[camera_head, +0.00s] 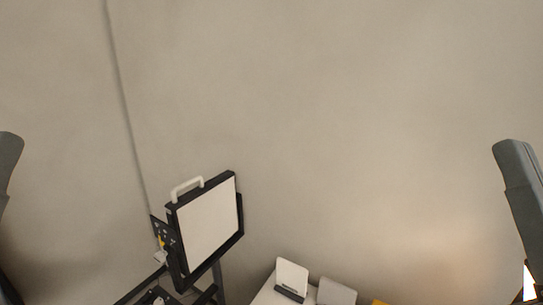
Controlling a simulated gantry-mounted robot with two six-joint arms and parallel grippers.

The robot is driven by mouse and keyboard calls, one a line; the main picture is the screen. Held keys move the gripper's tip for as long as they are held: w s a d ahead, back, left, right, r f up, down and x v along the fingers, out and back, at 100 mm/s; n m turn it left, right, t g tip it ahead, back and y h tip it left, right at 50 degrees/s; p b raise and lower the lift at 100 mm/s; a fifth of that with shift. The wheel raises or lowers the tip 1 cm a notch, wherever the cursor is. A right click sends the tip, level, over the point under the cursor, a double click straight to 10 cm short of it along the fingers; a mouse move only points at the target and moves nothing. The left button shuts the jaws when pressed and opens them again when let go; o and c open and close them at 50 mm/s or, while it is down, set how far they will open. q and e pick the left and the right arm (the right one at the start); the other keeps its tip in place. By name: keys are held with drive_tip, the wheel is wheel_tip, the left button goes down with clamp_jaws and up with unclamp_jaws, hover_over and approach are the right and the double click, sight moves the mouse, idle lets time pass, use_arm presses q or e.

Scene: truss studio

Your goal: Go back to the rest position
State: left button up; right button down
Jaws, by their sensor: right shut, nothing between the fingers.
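Parts of both my arms show at the side edges of the head view. On the right, a grey link of my right arm (520,190) slants down along the edge. My right gripper (528,297) is only partly in view in the lower right corner, shut and with nothing held. On the left, only a grey sliver of my left arm (8,160) shows at the edge, and the left gripper is out of the picture.
A black-framed panel (208,225) with a white face and pale handle stands lower left on dark bars. Bare beige wall (330,120) fills the rest.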

wheel_tip(320, 180, up, 20)
drive_tip(key=a+n+y+p, duration=0.2)
drive_tip(key=n+y+p, duration=0.1)
drive_tip(key=p, duration=1.5)
drive_tip(key=shift+s+n+y, duration=0.2)
drive_tip(key=shift+n+y, duration=0.2)
drive_tip(key=shift+n, duration=0.5)
